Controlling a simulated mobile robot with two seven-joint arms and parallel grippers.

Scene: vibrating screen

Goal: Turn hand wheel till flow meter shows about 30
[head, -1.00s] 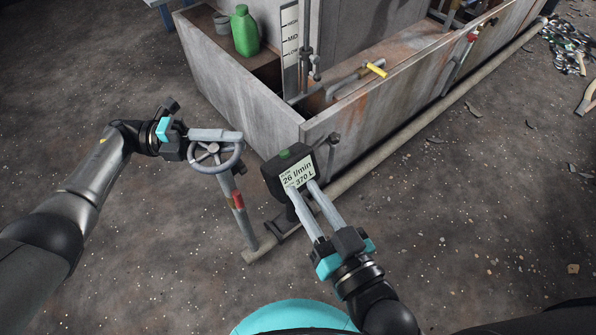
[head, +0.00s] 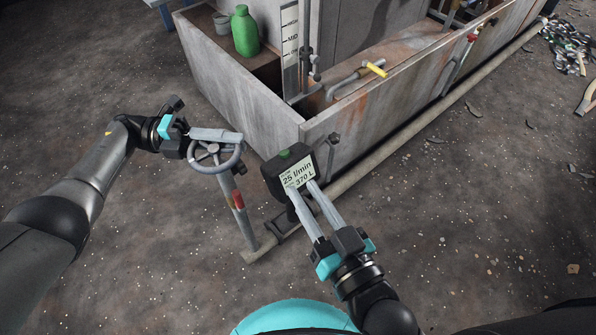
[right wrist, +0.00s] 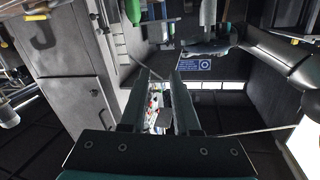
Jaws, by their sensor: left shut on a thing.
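The grey hand wheel (head: 216,155) sits on top of an upright post left of the middle in the head view. My left gripper (head: 226,136) is shut on the wheel's rim at its far side. The dark flow meter (head: 289,172) stands to the right of the wheel, and its display reads 25 l/min and 370 L. My right gripper (head: 300,189) is open, with its two fingers parallel and apart just in front of the meter's display. Its fingers also show in the right wrist view (right wrist: 156,85), with nothing between them.
A rusty metal tank (head: 240,100) stands behind the wheel and meter. A green bottle (head: 245,32) and a level scale (head: 290,45) are at its back. A pipe (head: 400,137) runs along the floor beside it.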

